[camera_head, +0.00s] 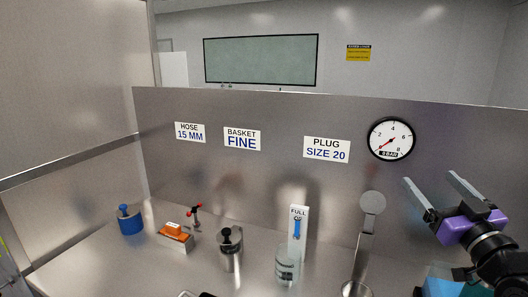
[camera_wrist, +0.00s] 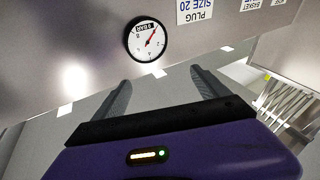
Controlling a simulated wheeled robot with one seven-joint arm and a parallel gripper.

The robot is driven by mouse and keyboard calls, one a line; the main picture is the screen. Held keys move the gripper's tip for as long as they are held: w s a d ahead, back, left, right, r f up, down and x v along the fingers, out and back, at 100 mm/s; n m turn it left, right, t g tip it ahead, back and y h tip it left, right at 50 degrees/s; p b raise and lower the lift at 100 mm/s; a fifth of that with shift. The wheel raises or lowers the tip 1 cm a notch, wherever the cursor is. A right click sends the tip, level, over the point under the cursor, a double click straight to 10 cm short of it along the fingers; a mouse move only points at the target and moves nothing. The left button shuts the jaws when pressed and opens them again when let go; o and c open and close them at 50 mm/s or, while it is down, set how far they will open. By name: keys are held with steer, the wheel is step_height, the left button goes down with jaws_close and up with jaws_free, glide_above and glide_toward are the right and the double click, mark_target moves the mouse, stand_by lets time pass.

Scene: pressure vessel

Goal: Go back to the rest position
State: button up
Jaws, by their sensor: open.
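My gripper (camera_head: 437,187) is at the right of the head view, raised above the bench and in front of the back panel. Its two fingers are wide apart with nothing between them. In the wrist view the gripper (camera_wrist: 160,88) also shows open and empty, with the panel and a pale surface beyond the fingertips. The pressure gauge (camera_head: 391,139) hangs on the panel to the left of my gripper. It also shows upside down in the wrist view (camera_wrist: 147,39).
The steel bench holds a blue pot (camera_head: 130,222), an orange-topped block (camera_head: 176,237), a metal canister (camera_head: 230,250), a glass jar (camera_head: 287,268) by a FULL sign (camera_head: 298,226), and a metal stand (camera_head: 367,235). A blue box (camera_head: 440,285) is below my gripper. The panel carries several signs.

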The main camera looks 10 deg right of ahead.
steer(key=s+a+f+g, duration=0.2)
steer(key=s+a+f, duration=0.5)
steer(key=s, duration=0.6)
steer(key=s+a+f+g+y, duration=0.1)
steer(key=s+a+f, duration=0.7)
steer(key=s, duration=0.6)
steer(key=s+a+f+g+y, duration=0.1)
steer(key=s+a+f+g, duration=0.1)
steer(key=s+a+f, duration=0.6)
steer(key=s+f, duration=0.3)
steer(key=s, duration=0.3)
steer(key=shift+a+f+g, duration=0.25)
steer(key=shift+f+g, duration=0.05)
steer(key=shift+f, duration=0.05)
